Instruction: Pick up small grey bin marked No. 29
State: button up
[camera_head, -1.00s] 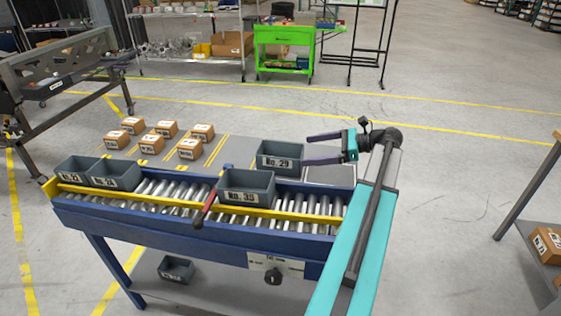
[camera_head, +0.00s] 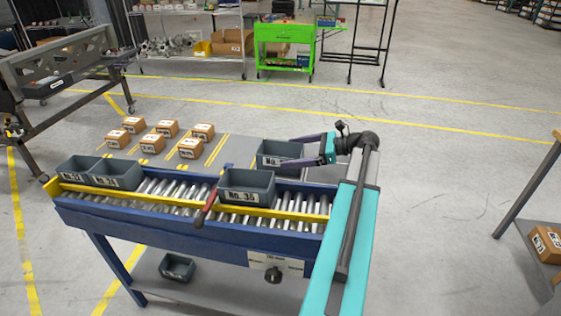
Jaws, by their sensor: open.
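The small grey bin marked No. 29 (camera_head: 274,148) sits at the back right of the conveyor table, behind the bin marked No. 35 or similar. Its label is now partly covered by a finger. My gripper (camera_head: 292,150) comes in from the right with its jaws open. One finger reaches along the bin's far side and the other crosses in front of its near face, so the fingers lie around the bin. I cannot tell whether they touch it.
A grey bin (camera_head: 247,187) stands on the rollers just in front. Two more grey bins (camera_head: 118,174) stand at the left end. Several small brown boxes (camera_head: 152,143) lie behind the conveyor (camera_head: 190,235). A red lever (camera_head: 207,207) crosses the yellow rail. Another bin (camera_head: 177,267) is on the lower shelf.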

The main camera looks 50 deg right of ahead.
aim_at(281, 152)
jog(key=shift+p+x, duration=0.65)
jog(key=shift+x, duration=1.85)
jog(key=c, duration=1.2)
jog(key=shift+d+r, duration=0.1)
jog(key=shift+r, duration=0.1)
jog(key=shift+r+b, duration=0.75)
jog(key=shift+r, duration=4.15)
